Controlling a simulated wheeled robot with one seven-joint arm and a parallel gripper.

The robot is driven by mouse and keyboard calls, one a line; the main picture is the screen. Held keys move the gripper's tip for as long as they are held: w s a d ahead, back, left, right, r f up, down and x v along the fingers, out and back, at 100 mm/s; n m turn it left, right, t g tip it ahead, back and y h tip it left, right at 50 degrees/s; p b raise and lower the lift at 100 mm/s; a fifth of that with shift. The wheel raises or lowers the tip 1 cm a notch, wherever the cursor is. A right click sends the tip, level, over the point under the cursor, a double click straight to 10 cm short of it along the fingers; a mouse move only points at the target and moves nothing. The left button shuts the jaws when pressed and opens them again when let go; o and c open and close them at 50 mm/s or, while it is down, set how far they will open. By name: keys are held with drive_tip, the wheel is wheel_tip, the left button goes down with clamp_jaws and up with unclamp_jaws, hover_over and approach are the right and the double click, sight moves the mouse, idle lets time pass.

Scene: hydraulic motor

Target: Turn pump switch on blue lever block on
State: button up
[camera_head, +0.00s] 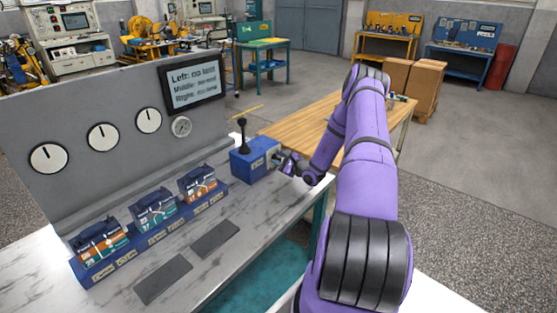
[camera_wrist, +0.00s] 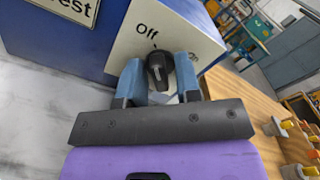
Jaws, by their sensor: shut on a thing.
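The blue lever block (camera_head: 252,160) stands at the right end of the grey bench, with a black lever (camera_head: 242,136) upright on its top. In the wrist view the block (camera_wrist: 55,40) fills the upper left. Its end face has a pale plate (camera_wrist: 180,28) marked "Off". The black pump switch knob (camera_wrist: 158,70) sits on this plate, just below the "Off" label. My gripper (camera_wrist: 160,78) is shut on the knob, one blue-grey finger on each side. In the head view my gripper (camera_head: 284,163) is at the block's right face and hides the switch.
Several boxed units (camera_head: 155,210) stand in a blue rack left of the block. A panel with gauges (camera_head: 103,138) and a screen (camera_head: 192,83) rises behind. A wooden table (camera_head: 300,122) lies beyond my arm. Two dark pads (camera_head: 215,238) lie flat on the bench.

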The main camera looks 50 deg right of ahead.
drive_tip(key=m, duration=0.4)
drive_tip(key=shift+m, duration=0.3)
drive_tip(key=m, duration=0.9)
drive_tip(key=shift+f, duration=0.1)
drive_tip(key=shift+m, duration=1.9)
drive_tip(key=o, duration=0.6)
drive_tip(key=shift+s, duration=0.1)
drive_tip(key=s, duration=1)
drive_tip(key=shift+s+d, duration=0.35)
drive_tip(key=shift+d, duration=0.05)
